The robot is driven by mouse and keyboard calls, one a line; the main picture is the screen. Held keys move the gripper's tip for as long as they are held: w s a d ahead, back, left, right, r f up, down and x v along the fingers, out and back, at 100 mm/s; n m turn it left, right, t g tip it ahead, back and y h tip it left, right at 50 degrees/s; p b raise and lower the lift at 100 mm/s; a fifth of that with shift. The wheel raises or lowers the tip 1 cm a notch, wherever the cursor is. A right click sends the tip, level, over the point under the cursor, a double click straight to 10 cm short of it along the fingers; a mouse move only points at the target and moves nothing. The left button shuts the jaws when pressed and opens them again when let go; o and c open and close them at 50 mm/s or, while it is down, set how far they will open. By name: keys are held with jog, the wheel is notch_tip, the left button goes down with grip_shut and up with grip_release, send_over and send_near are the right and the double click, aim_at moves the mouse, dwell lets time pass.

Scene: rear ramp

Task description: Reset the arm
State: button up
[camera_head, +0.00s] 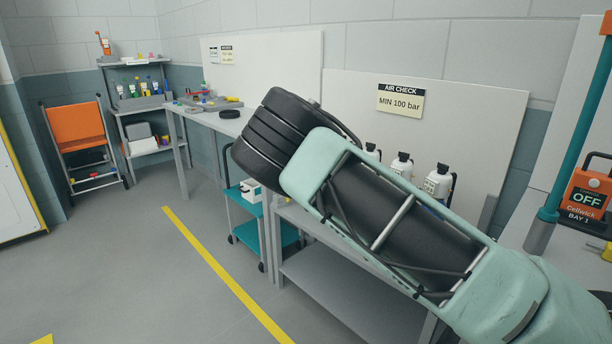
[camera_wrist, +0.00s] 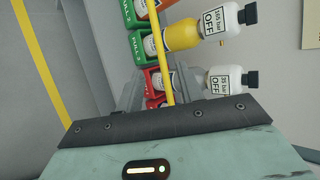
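My green arm rises from the lower right of the head view, with a black ribbed section at its upper end. My gripper's fingers are not clearly seen in the head view. In the wrist view, the dark front edge of my gripper (camera_wrist: 160,112) spans the lower picture. No held object is clearly seen. A yellow bottle (camera_wrist: 181,36) and a white bottle (camera_wrist: 224,81) lie beyond the gripper in that view.
White bottles (camera_head: 438,183) stand on the bench behind my arm, below the AIR CHECK sign (camera_head: 400,99). A teal cart (camera_head: 243,198) is under the arm's far end.

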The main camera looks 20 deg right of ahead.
jog(key=s+a+r+m+g+y+p, duration=0.2)
jog(key=s+a+r+m, duration=0.1)
jog(key=s+a+m, duration=0.75)
jog(key=s+a+r+m+g+y+p, duration=0.2)
jog(key=s+a+m+y+p, duration=0.1)
jog(key=s+a+m, duration=0.75)
jog(key=s+a+r+m+g+y+p, duration=0.1)
jog(key=s+a+r+m, duration=0.2)
jog(key=s, duration=0.6)
jog(key=s+a+r+m+g+p, duration=0.1)
jog(key=s+a+r+m, duration=0.2)
jog(key=s+m, duration=0.3)
jog(key=s+a+r+m+g+y+p, duration=0.1)
jog(key=s+a+r+m, duration=0.2)
jog(key=s, duration=0.9)
jog(key=shift+s+a+r+m+g+y, duration=0.15)
jog(key=shift+a+r+m+g+y, duration=0.2)
jog(key=shift+r+m, duration=0.4)
